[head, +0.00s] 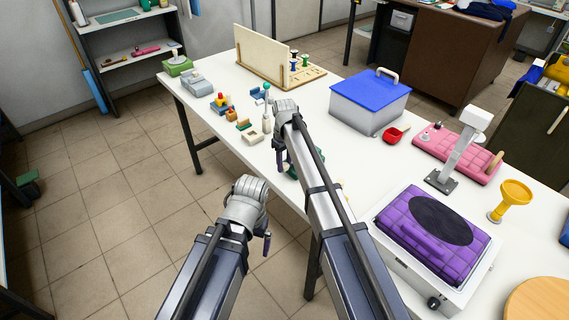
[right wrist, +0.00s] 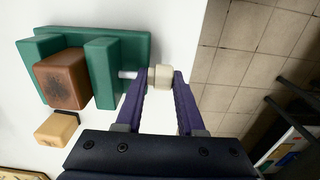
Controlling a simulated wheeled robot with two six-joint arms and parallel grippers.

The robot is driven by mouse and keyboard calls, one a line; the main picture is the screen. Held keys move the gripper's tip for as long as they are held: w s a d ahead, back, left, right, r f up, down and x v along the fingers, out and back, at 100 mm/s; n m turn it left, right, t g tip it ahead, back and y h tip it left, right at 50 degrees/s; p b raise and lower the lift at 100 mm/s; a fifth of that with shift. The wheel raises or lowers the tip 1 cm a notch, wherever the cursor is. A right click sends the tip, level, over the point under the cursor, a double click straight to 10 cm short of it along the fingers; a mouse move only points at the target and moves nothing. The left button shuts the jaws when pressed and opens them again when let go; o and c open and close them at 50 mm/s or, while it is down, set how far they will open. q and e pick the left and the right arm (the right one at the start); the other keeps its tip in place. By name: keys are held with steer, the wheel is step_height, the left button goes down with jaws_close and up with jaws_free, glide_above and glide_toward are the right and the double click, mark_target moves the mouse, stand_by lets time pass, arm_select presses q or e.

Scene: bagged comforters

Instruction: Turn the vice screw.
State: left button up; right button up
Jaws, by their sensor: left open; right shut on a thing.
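The green vice (right wrist: 105,55) lies in the right wrist view with a brown block (right wrist: 62,78) between its jaws. Its pale screw (right wrist: 128,74) ends in a cream knob (right wrist: 160,76) at the right. My right gripper (right wrist: 158,82) is shut on this knob, its purple fingers on either side. In the head view my right gripper (head: 279,160) is at the table's near edge, and a bit of green, likely the vice (head: 291,172), shows beside it, mostly hidden by my arm. My left gripper (head: 266,244) is open and empty over the floor, left of the right arm.
The white table (head: 318,125) holds small wooden toys (head: 230,113), a blue-lidded box (head: 369,106), a red cup (head: 392,135) and a purple case (head: 428,232). A tan block (right wrist: 57,128) lies close to the vice. Tiled floor lies open beyond the table's edge.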

jaws_close()
steer(key=shift+s, duration=0.1)
steer(key=shift+s+d+f+t+y+b, duration=0.2)
steer(key=shift+s+t+y+b, duration=0.3)
steer(key=shift+t, duration=0.4)
steer(key=shift+d+f+t+y+b, duration=0.1)
steer(key=shift+t+y+b, duration=0.75)
steer(key=shift+t+y, duration=0.2)
steer(key=shift+t+y+b, duration=0.55)
steer(key=shift+t+b, duration=0.3)
steer(key=shift+b, duration=0.05)
